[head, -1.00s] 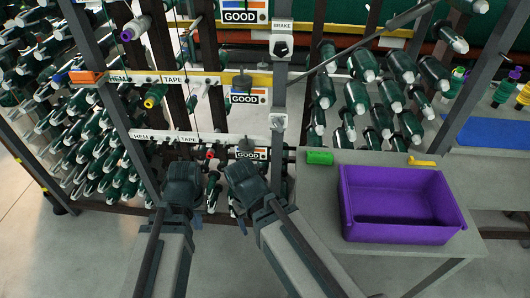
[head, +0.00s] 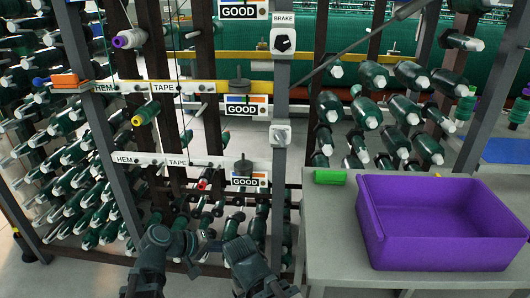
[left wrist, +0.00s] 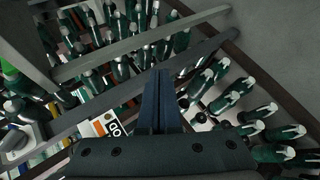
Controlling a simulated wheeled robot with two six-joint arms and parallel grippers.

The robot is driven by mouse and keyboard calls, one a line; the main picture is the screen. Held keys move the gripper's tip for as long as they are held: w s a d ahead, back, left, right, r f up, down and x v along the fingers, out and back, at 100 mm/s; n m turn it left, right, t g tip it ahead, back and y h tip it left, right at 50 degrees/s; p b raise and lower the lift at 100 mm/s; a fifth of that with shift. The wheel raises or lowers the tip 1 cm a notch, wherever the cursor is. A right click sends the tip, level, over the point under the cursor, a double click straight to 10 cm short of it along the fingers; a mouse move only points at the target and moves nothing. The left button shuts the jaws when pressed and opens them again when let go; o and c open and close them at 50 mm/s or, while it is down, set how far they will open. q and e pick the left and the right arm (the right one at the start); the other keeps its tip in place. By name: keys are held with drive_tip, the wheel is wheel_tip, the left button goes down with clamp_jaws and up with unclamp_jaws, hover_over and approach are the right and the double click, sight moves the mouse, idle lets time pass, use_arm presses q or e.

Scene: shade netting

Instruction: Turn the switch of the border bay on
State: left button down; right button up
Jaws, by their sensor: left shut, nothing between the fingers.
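A white switch box (head: 283,41) with a black knob sits high on the grey post under the label BRAKE. A second white switch box (head: 280,134) sits lower on the same post; its knob setting is too small to tell. I see no label reading "border". My left gripper (head: 160,238) is low in front of the rack, left of and below both boxes. In the left wrist view its fingers (left wrist: 161,75) are shut and empty. My right gripper (head: 243,252) is below the lower box, apart from it; its fingertips cannot be made out.
A grey table at the right holds a purple bin (head: 445,225) and a green block (head: 330,177). Rails labelled HEM and TAPE with GOOD signs (head: 246,106) cross the rack. Many green spools project from the rack on both sides of the post. A dark slanted bar (head: 350,52) crosses the upper right.

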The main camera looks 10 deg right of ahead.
sight(280, 138)
use_arm(q)
drive_tip(key=w+d+r+n+t+h, duration=0.1)
drive_tip(key=w+r+n+t+h, duration=0.2)
drive_tip(key=r, duration=0.7)
drive_tip(key=w+r+n+t+h, duration=0.4)
drive_tip(key=r+n+t+h, duration=0.1)
drive_tip(key=r, duration=0.5)
drive_tip(key=shift+w+d+r+n, duration=0.25)
drive_tip(key=shift+w+d+n, duration=0.05)
drive_tip(key=shift+d+n, duration=0.1)
drive_tip(key=s+d+r+p+x, duration=0.1)
drive_tip(key=p+x, duration=0.4)
drive_tip(key=x, duration=0.7)
drive_tip(key=shift+s+d+r, duration=0.25)
drive_tip(key=shift+s+d, duration=0.1)
drive_tip(key=shift+s, duration=0.15)
drive_tip(key=shift+p, duration=0.35)
